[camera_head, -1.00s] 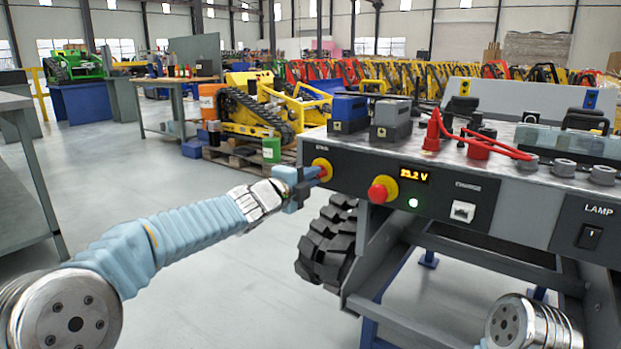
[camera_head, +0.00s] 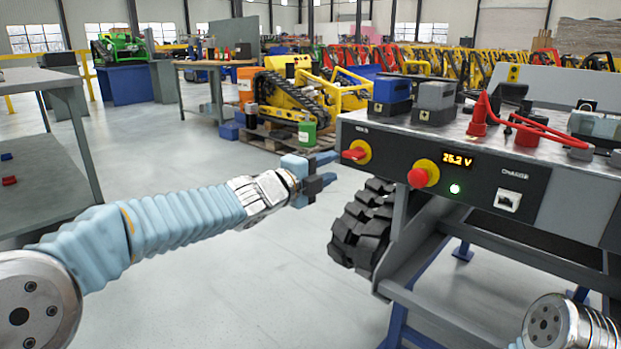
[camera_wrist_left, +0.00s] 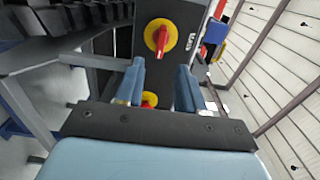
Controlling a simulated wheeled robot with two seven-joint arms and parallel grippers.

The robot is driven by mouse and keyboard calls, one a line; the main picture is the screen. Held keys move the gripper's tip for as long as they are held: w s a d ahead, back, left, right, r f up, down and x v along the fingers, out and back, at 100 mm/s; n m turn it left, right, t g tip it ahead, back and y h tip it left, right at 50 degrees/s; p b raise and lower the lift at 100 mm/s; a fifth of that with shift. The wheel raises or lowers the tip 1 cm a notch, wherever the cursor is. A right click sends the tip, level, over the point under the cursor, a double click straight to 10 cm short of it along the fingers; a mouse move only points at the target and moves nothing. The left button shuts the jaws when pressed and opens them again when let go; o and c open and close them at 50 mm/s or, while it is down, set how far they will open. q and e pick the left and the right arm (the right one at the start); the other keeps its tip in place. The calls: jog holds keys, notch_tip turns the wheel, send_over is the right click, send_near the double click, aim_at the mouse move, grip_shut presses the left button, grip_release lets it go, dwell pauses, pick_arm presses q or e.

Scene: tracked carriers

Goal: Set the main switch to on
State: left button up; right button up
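The main switch (camera_head: 356,152) is a red handle on a round yellow plate, at the left end of the dark control panel (camera_head: 400,160). In the head view its handle lies roughly level. In the left wrist view the switch (camera_wrist_left: 160,37) is fully visible, its handle running nearly up and down the picture, slightly tilted. My left gripper (camera_head: 328,169) is just left of the switch, apart from it. Its two blue fingers (camera_wrist_left: 160,68) are spread and empty, pointing at the panel. My right gripper is out of view.
A black track (camera_head: 364,228) is below the panel. Open floor lies to the left.

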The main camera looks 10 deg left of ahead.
pick_arm(q)
jog(key=v, duration=0.5)
jog(key=shift+s+a, duration=0.25)
jog(key=shift+s, duration=0.05)
